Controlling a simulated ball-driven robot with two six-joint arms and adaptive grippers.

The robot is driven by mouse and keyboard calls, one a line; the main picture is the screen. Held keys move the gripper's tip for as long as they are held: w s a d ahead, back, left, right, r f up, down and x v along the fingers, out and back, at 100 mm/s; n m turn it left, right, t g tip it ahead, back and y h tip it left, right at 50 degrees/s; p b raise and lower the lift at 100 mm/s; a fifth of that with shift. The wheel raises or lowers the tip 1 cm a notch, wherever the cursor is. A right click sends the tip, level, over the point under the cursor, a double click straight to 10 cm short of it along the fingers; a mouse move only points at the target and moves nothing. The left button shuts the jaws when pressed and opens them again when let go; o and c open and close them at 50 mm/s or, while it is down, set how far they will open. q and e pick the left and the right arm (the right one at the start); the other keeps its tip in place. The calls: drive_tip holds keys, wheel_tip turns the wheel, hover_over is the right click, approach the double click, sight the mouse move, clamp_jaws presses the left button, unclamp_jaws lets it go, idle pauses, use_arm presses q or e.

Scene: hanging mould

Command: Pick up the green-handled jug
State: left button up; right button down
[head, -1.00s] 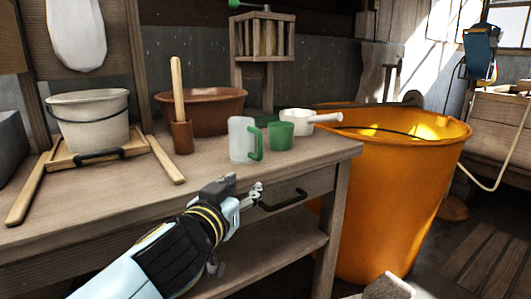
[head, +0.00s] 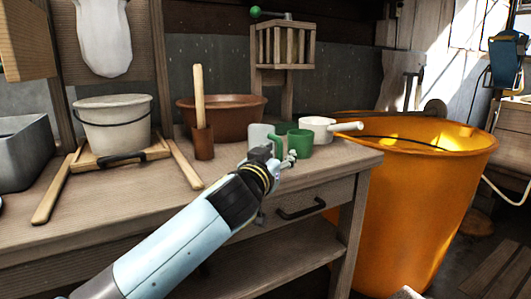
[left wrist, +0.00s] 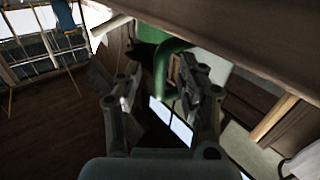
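The jug (head: 258,136) is pale and translucent and stands near the front right of the bench. My left gripper hides much of it in the head view. Its green handle (left wrist: 168,68) shows in the left wrist view, in the gap between the two fingers. The pale jug body (left wrist: 214,68) is beside the right finger there. My left gripper (head: 284,161) is at the handle side of the jug, and in the wrist view (left wrist: 160,90) its fingers stand apart. I cannot tell whether they touch the handle. My right gripper is not in view.
A green cup (head: 300,143) stands close to the jug, and a white dipper (head: 318,128) is behind it. A brown bowl (head: 222,115), a brown mortar-like cup (head: 203,145) and a white bucket (head: 113,122) stand left. A big orange tub (head: 410,210) stands right of the bench.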

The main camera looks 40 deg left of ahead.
use_arm(q)
clamp_jaws()
idle(0.3)
drive_tip(key=shift+r, duration=0.15)
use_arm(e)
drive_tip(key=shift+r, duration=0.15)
